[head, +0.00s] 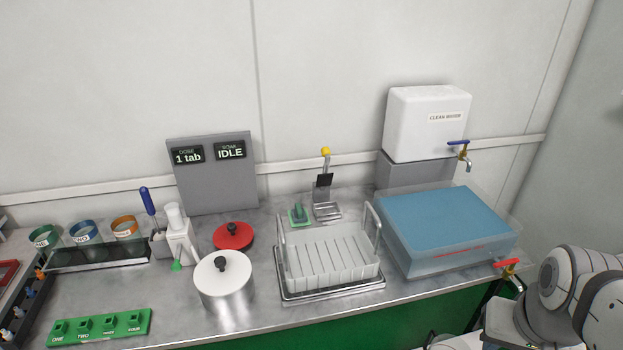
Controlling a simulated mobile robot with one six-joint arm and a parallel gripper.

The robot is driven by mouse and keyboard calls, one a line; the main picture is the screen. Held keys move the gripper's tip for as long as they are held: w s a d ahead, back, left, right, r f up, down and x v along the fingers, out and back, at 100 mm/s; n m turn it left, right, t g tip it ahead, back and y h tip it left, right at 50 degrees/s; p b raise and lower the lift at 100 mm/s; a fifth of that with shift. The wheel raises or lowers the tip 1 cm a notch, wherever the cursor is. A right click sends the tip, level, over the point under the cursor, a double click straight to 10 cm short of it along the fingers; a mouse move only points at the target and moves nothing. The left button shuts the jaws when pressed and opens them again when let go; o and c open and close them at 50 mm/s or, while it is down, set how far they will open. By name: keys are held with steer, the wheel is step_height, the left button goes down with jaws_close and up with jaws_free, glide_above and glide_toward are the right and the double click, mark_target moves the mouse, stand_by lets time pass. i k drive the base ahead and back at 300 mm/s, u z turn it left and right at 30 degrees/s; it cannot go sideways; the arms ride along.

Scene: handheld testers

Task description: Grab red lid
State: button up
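The red lid (233,236) is a flat round disc with a dark knob on top. It lies on the steel counter in the head view, left of the middle. It sits just behind a silver pot (226,295), which has a pale lid with its own dark knob. The pot may hide part of the red lid's front edge. My arm shows at the lower right, far from the red lid. My gripper cannot be made out in this view.
Right of the red lid stands a dish rack (329,262) on a tray. A white dispenser (179,240) stands to its left, a grey display panel (211,172) behind. A water-filled clear tub (450,262) is at the right. Bare counter (180,310) lies left of the pot.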

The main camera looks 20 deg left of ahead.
mark_target(236, 236)
steer(key=u, duration=1.35)
steer(key=k, duration=0.45)
steer(key=u, duration=0.95)
steer(key=i, duration=1.3)
steer(key=z, duration=0.75)
steer(key=i, duration=0.5)
steer(key=u, duration=0.15)
